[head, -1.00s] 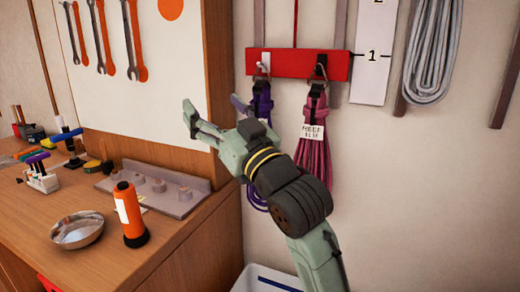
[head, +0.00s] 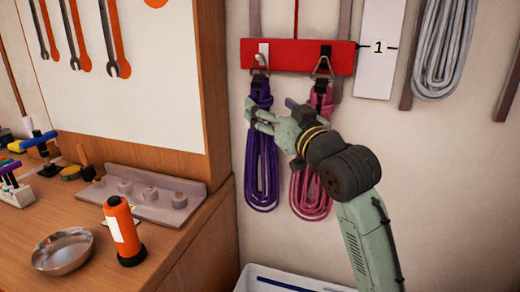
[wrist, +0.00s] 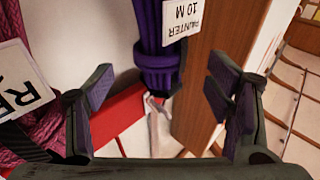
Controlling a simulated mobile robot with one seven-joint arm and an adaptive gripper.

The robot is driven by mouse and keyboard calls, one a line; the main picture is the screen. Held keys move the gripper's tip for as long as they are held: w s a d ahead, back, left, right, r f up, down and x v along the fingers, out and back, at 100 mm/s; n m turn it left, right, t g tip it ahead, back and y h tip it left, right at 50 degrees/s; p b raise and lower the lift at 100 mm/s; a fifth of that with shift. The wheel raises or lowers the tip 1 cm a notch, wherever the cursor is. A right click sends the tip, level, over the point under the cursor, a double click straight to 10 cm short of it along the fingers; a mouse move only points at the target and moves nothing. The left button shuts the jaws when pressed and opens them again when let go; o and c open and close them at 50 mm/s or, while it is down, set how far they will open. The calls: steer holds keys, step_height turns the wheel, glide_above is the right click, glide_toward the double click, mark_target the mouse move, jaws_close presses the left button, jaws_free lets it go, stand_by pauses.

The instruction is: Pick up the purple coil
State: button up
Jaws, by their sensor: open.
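The purple coil (head: 262,170) hangs in long loops from a hook on the left of the red rack (head: 298,57). My gripper (head: 268,110) is open at the upper part of the coil, below the hook. In the wrist view the purple coil (wrist: 156,25) shows between my two spread fingers (wrist: 160,88), beyond the fingertips, with a bound neck and a white tag (wrist: 182,20) reading "PAINTER 10 M". I cannot tell whether a finger touches it.
A pink coil (head: 312,195) hangs close on the right, partly behind my gripper; its tag (wrist: 20,85) shows in the wrist view. A wooden cabinet side (head: 215,90) stands to the left. A bin (head: 285,280) is below. A grey coil (head: 443,45) hangs at upper right.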

mark_target(267, 103)
steer(key=p+x, duration=0.1)
steer(key=x, duration=0.3)
steer(key=shift+w+a+r+p, duration=0.15)
steer(key=shift+w+a+p, duration=0.05)
steer(key=shift+w+p, duration=0.15)
steer(key=shift+w+a, duration=0.15)
steer(key=shift+w, duration=0.25)
jaws_close()
stand_by(0.4)
